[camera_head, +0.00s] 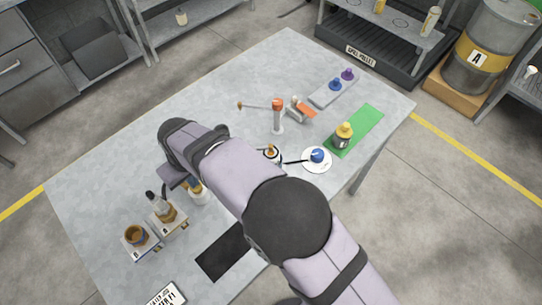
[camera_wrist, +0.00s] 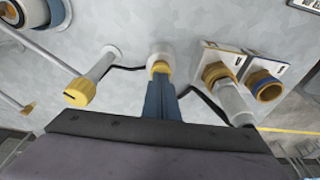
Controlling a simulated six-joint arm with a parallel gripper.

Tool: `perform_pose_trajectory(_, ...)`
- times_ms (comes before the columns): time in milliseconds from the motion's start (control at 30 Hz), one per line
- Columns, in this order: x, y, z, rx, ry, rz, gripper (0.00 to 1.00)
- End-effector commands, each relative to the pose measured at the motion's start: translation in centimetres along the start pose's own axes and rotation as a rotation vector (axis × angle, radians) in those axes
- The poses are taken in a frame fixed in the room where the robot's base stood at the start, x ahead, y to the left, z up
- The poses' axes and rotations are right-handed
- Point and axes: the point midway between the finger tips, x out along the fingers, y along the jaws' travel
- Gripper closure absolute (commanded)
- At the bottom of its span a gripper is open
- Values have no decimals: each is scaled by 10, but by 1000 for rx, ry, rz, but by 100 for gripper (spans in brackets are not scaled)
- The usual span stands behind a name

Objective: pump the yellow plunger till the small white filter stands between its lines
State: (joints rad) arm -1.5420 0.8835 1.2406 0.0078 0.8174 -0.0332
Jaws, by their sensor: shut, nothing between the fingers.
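My gripper (camera_wrist: 160,82) is shut and empty. Its dark blue fingertips are at the yellow ring on top of a short white cylinder (camera_wrist: 159,60); I cannot tell whether they touch it. This white cylinder also shows beside my wrist in the head view (camera_head: 198,195). It may be the small white filter with its yellow plunger, but the fingers cover part of its top. A taller pale cylinder with a yellow cap (camera_wrist: 80,92) stands to its left in the wrist view. No level or lines can be made out on either one.
Two labelled stands with an amber-and-grey bottle (camera_head: 163,208) and an amber cup (camera_head: 136,234) are close on the left. A red-topped post (camera_head: 278,115), a white saucer (camera_head: 306,166) and a green mat (camera_head: 363,124) are farther right. The left back of the table is clear.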

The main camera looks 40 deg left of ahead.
Motion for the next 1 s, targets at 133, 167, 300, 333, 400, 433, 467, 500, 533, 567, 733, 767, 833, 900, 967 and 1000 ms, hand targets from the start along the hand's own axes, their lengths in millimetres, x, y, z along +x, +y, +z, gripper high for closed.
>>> perform_pose_trajectory(133,-11,0,-2,0,-3,0,100)
perform_pose_trajectory(167,-14,0,-2,0,-3,0,100)
perform_pose_trajectory(300,-24,0,-4,0,-2,0,100)
perform_pose_trajectory(333,-26,0,-5,0,-2,0,100)
perform_pose_trajectory(400,-31,0,-6,0,-1,0,100)
perform_pose_trajectory(433,-33,0,-7,0,0,0,100)
perform_pose_trajectory(467,-36,0,-7,0,0,0,100)
perform_pose_trajectory(500,-38,0,-8,0,0,0,100)
perform_pose_trajectory(533,-41,0,-8,0,0,0,100)
perform_pose_trajectory(567,-43,0,-9,0,1,0,100)
perform_pose_trajectory(733,-55,0,-11,0,1,0,100)
perform_pose_trajectory(767,-57,0,-12,0,0,0,100)
perform_pose_trajectory(833,-62,0,-12,0,0,0,100)
perform_pose_trajectory(900,-66,0,-13,0,0,0,100)
perform_pose_trajectory(967,-68,0,-14,0,0,0,100)
perform_pose_trajectory(1000,-69,0,-14,0,-1,0,100)
